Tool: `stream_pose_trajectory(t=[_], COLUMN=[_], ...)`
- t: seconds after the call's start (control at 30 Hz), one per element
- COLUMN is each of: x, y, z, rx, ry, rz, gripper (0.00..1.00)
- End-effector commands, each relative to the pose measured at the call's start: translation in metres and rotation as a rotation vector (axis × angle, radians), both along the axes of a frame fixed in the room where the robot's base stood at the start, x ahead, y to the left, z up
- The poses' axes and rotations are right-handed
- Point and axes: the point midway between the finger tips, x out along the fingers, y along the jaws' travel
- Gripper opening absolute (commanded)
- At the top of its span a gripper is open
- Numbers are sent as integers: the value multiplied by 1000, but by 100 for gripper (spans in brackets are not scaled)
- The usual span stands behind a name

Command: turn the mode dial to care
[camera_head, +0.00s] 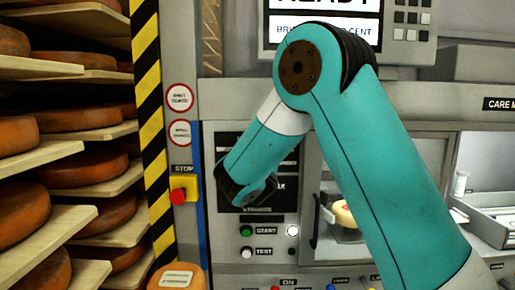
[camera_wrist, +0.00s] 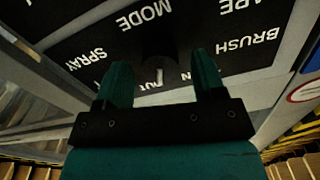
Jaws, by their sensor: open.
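In the wrist view a black mode panel (camera_wrist: 95,42) shows upside down, with the labels MODE, BRUSH, SPRAY and a cut-off "ARE". The dark dial (camera_wrist: 158,45) is hard to make out against it, below the word MODE. A short white mark shows below the dial, among partly hidden letters; I cannot tell surely where the dial points. My gripper (camera_wrist: 160,68) is open, its two teal fingers on either side of the dial's area. Contact cannot be told. In the head view my gripper (camera_head: 246,190) is in front of the panel and my arm hides the dial.
Below the panel are a green START button (camera_head: 246,231), a TEST button (camera_head: 246,251) and a white button (camera_head: 293,231). A red stop button (camera_head: 178,196) stands out at left, beside shelves of cheese wheels (camera_head: 80,170). A cheese (camera_head: 344,214) sits in the bay at right.

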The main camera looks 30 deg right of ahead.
Motion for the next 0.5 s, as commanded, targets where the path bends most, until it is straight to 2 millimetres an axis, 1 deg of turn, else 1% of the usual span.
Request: stream_pose_trajectory(t=[0.03, 0.1, 0.2, 0.47, 0.5], x=[5, 9, 12, 13, 13], y=[-4, -7, -9, -9, -9], z=[3, 1, 0, -1, -1], rx=[1, 0, 0, -1, -1], ry=[1, 2, 2, 1, 1], rz=[-2, -2, -1, 0, 0], gripper=[63, 63, 63, 63, 54])
